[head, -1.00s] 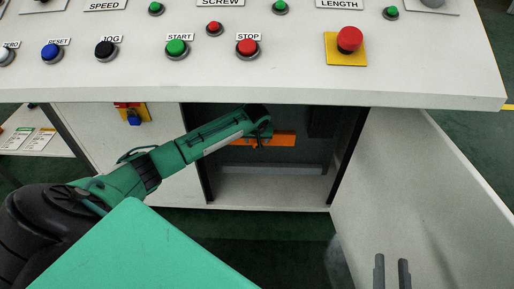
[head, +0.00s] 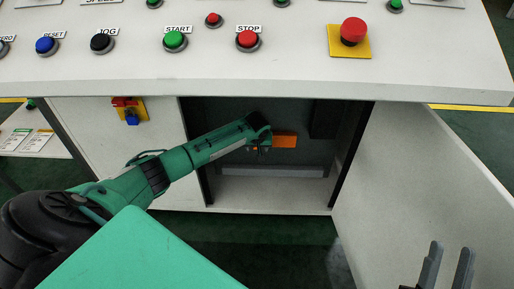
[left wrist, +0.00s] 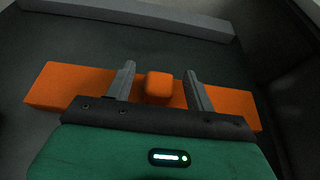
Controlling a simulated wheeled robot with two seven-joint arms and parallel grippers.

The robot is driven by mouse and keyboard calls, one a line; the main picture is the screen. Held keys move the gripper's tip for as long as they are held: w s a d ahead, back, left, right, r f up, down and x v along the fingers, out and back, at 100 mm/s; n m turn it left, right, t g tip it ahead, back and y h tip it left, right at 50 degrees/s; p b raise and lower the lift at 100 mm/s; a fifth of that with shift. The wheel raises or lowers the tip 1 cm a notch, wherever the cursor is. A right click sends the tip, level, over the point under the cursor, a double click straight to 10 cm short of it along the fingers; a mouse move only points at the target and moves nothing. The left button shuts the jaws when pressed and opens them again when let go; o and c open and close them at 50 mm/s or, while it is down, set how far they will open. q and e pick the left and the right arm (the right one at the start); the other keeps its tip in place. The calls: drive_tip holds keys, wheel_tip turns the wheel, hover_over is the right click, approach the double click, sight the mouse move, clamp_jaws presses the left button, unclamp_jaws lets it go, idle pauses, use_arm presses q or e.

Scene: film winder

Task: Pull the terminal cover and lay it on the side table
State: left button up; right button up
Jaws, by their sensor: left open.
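The orange terminal cover (head: 284,141) is a long bar inside the open cabinet, partly hidden by my left gripper in the head view. In the left wrist view the cover (left wrist: 60,88) runs across the picture, with a raised orange knob (left wrist: 159,87) at its middle. My left gripper (left wrist: 160,86) is open, with one finger on each side of the knob and gaps on both sides. In the head view my left gripper (head: 259,146) reaches into the cabinet. My right gripper (head: 446,268) is open and empty at the lower right. The side table (head: 38,146) is at the left edge.
The cabinet door (head: 425,185) stands open on the right. The control panel (head: 300,75) with several buttons overhangs the opening. A red and blue switch on a yellow plate (head: 144,106) is on the left front panel. Labelled cards lie on the side table.

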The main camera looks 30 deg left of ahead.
use_arm(q)
drive_tip(key=shift+c, duration=0.2)
drive_tip(key=c, duration=1.1)
drive_tip(key=shift+c, duration=0.2)
drive_tip(key=shift+s, duration=0.1)
drive_tip(key=shift+s+d+p, duration=0.4)
drive_tip(key=shift+s+p, duration=0.2)
drive_tip(key=shift+p, duration=0.55)
drive_tip(key=shift+s+d+p, duration=0.35)
drive_tip(key=shift+s+p, duration=0.2)
drive_tip(key=shift+p, duration=0.6)
drive_tip(key=shift+s+d, duration=0.1)
